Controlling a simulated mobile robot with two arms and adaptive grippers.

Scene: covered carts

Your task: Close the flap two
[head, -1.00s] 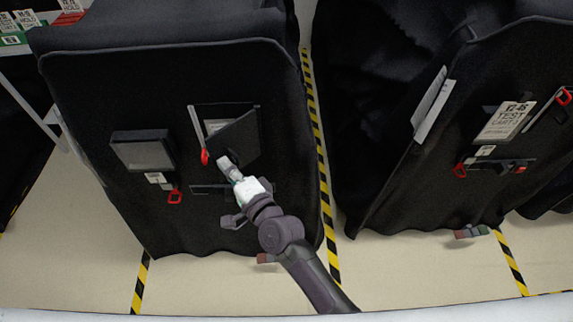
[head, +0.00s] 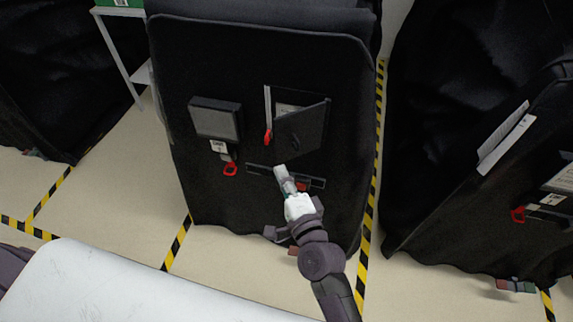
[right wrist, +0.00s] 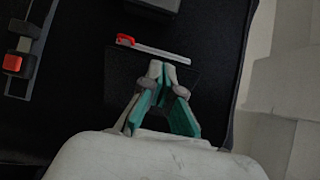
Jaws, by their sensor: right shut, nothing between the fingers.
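The near black covered cart (head: 215,180) carries a small dark flap (head: 312,128), which stands ajar. A strip of the opening with a pale label (head: 287,108) shows behind its top and left edges. A grey strip with a red end (head: 268,132) runs along the opening's left side. My right gripper (head: 280,171) is shut and empty, just below the flap's lower left corner; I cannot tell whether it touches. In the right wrist view its pale fingertips (right wrist: 163,68) are together, below the red-ended strip (right wrist: 160,47). My left gripper is not in view.
Another covered cart (head: 450,170) stands at right. Taped floor (head: 120,180) is open on the left.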

